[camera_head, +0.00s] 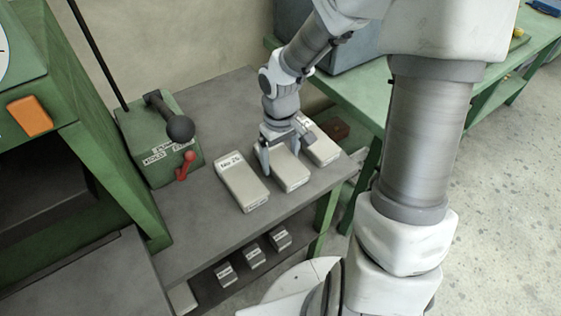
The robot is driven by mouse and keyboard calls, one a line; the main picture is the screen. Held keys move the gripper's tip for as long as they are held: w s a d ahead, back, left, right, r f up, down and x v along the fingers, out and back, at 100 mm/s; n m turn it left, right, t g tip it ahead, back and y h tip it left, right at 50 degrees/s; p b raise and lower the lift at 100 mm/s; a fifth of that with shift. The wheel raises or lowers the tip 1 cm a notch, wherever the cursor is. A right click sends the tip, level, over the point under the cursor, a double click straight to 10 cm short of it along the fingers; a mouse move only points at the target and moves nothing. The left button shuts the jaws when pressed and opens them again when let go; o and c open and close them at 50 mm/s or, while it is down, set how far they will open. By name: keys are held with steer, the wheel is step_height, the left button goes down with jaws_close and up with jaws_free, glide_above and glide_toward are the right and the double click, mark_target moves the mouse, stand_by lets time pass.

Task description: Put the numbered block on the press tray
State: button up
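Three pale blocks lie in a row on the grey bench top. The left block (242,183) has a label with small print that I cannot read surely. The middle block (291,168) and the right block (322,150) have small marks on their near ends, too small to read. My gripper (283,151) points down over the middle block, its fingers apart. One finger is at that block's left side, the other near the gap to the right block. Contact is unclear. A grey flat plate (80,275) at lower left by the green press may be the press tray.
A green box (162,140) with a black-knobbed lever and a red handle stands left of the blocks. The green press (50,95) has an orange button. Several small labelled blocks sit on the lower shelf (215,262). Another green table (365,85) stands behind.

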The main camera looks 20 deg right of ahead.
jaws_close()
steer(key=shift+r, duration=0.1)
